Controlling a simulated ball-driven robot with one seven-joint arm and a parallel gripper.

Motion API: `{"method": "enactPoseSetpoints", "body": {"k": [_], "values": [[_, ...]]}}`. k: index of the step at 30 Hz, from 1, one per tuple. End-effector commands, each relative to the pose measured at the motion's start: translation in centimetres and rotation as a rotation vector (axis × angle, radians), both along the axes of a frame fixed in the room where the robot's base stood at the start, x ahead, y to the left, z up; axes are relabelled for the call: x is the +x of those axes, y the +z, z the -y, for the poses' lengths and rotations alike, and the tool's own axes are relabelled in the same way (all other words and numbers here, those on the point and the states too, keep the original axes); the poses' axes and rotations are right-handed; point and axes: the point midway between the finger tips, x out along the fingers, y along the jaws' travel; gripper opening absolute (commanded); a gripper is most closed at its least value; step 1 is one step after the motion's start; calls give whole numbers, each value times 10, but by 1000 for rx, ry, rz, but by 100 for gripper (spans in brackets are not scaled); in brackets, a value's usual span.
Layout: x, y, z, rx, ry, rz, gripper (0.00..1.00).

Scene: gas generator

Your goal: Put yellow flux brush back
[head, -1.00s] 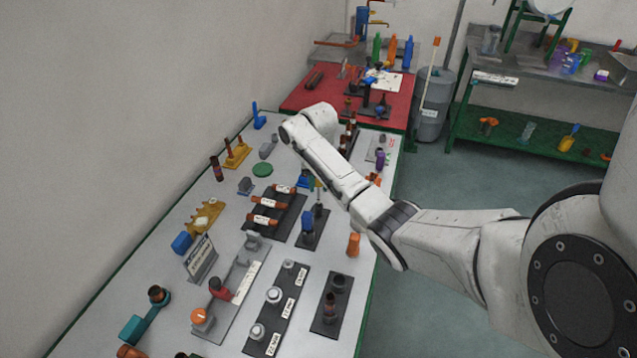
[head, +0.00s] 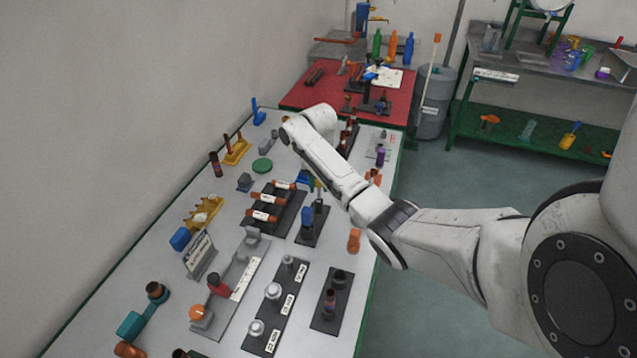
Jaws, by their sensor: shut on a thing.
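My gripper is not visible; my white arm reaches in from the right and bends at its far end over the table, hiding what is behind it. A dark holder (head: 312,238) stands just left of my arm. A blue-handled tool (head: 306,217) stands upright in it, with a dark, slim tool (head: 319,205) beside it. Small blue, green and yellow parts show above the holder, against the edge of my arm. I cannot tell whether the yellow part belongs to the yellow flux brush, or whether it is held.
The grey table (head: 115,300) is crowded: a black rack of brown bottles (head: 265,216), a yellow stand (head: 238,151), a green disc (head: 262,166), and an orange piece (head: 354,241) near the right edge. A red-topped table (head: 300,98) stands beyond. Open floor lies to the right.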

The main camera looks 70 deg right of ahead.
Motion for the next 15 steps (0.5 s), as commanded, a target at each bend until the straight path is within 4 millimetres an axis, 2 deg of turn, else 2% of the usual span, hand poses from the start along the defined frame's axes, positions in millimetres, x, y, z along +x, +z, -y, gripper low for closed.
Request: {"method": "enactPoseSetpoints", "body": {"k": [15], "values": [[0, -15, 0, 0, 0, 0, 7]]}}
